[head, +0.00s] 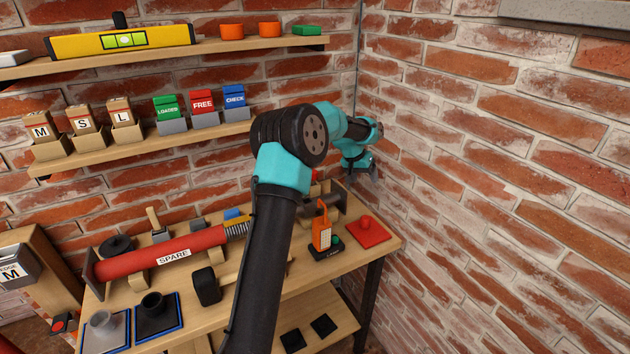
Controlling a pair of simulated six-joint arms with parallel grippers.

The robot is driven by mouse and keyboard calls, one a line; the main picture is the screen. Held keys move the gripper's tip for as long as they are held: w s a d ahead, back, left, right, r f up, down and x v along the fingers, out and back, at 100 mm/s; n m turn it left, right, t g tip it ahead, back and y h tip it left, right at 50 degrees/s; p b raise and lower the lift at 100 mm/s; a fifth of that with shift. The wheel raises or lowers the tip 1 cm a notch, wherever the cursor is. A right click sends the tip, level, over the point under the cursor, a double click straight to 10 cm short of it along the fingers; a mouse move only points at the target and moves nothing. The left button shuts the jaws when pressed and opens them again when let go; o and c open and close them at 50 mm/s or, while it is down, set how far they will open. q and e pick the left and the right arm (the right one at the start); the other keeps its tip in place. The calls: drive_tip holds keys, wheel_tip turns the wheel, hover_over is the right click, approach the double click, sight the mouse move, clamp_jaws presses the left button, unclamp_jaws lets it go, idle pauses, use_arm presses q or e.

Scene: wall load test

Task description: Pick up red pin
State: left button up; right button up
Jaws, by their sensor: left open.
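A red piece with a raised rounded knob, likely the red pin (366,222), stands on a red square pad (369,238) at the right end of the wooden bench. My left gripper (362,175) is above and behind it in the picture, near the brick corner. It is open, its fingers point down, and I see nothing between them. A second small bit of red shows behind my arm, too hidden to name. My right gripper is out of view.
Shelves hold a yellow level (120,40) and labelled boxes. The brick wall (520,200) is close on the right.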

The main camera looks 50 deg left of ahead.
use_arm(q)
drive_tip(key=s+a+r+n+g+y, duration=0.1)
drive_tip(key=s+a+r, duration=0.2)
drive_tip(key=a+r, duration=0.3)
drive_tip(key=s+a+r+n+g+y, duration=0.1)
drive_tip(key=s+a+r, duration=0.3)
drive_tip(key=a, duration=0.8)
drive_tip(key=shift+a+r+n+g+y, duration=0.35)
drive_tip(key=shift+r+y, duration=0.25)
drive_tip(key=shift+r, duration=0.25)
drive_tip(key=f, duration=0.4)
drive_tip(key=w+f, duration=0.1)
drive_tip(key=f, duration=0.3)
drive_tip(key=a+f, duration=0.1)
drive_tip(key=f, duration=0.3)
drive_tip(key=shift+w+f, duration=0.1)
drive_tip(key=shift+w, duration=0.2)
drive_tip(key=shift+w+a+f, duration=0.1)
drive_tip(key=shift+w+f, duration=0.05)
drive_tip(key=shift+f, duration=1.15)
drive_tip(key=shift+w+a+f, duration=0.1)
drive_tip(key=shift+w+f, duration=0.05)
drive_tip(key=shift+f, duration=1.1)
drive_tip(key=shift+d, duration=0.1)
